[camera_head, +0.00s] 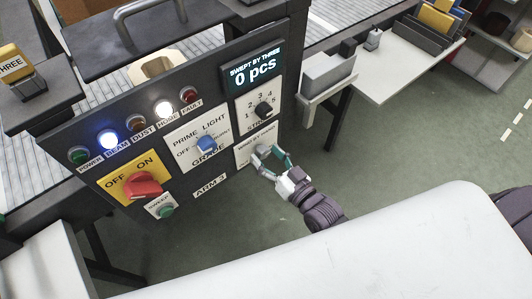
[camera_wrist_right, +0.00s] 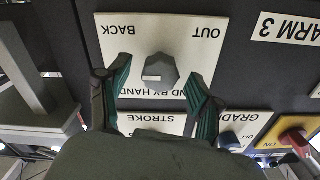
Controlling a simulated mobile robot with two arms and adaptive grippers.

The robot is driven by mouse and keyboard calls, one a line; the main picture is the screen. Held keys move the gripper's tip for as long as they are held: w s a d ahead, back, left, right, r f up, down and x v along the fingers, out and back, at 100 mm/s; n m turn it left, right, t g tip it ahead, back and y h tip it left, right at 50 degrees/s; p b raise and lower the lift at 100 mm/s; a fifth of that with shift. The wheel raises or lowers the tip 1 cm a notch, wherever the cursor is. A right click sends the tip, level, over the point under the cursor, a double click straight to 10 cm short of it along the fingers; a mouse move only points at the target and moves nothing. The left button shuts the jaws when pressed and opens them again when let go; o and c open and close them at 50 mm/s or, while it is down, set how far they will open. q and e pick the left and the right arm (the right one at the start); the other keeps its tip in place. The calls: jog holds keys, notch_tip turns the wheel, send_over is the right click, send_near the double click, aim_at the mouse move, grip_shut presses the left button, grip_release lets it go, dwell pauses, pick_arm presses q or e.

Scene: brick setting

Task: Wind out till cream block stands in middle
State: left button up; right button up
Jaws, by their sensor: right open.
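A grey faceted knob (camera_wrist_right: 160,71) with a white mark sits on a white plate (camera_wrist_right: 205,50) lettered BACK, OUT and partly hidden "...ND BY HAND", upside down in the wrist view. My right gripper (camera_wrist_right: 157,84) is open, its green-padded fingers on either side of the knob. I cannot tell whether they touch it. In the head view my right gripper (camera_head: 268,156) is at the panel's lower right and partly covers that plate (camera_head: 245,156). A cream block (camera_head: 155,69) shows behind the panel's top edge, its lower part hidden. My left gripper is not in view.
The dark panel (camera_head: 75,125) carries a red OFF/ON switch (camera_head: 143,185), a blue grade knob (camera_head: 206,144), a black stroke knob (camera_head: 264,109) and a display (camera_head: 254,71) reading 0 pcs. A white side table (camera_head: 405,70) stands right. Open floor lies right of the panel.

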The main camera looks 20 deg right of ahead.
jog(key=shift+w+a, duration=0.15)
jog(key=shift+w, duration=0.2)
jog(key=c, duration=1.1)
jog(key=shift+c, duration=0.2)
jog(key=shift+n, duration=0.3)
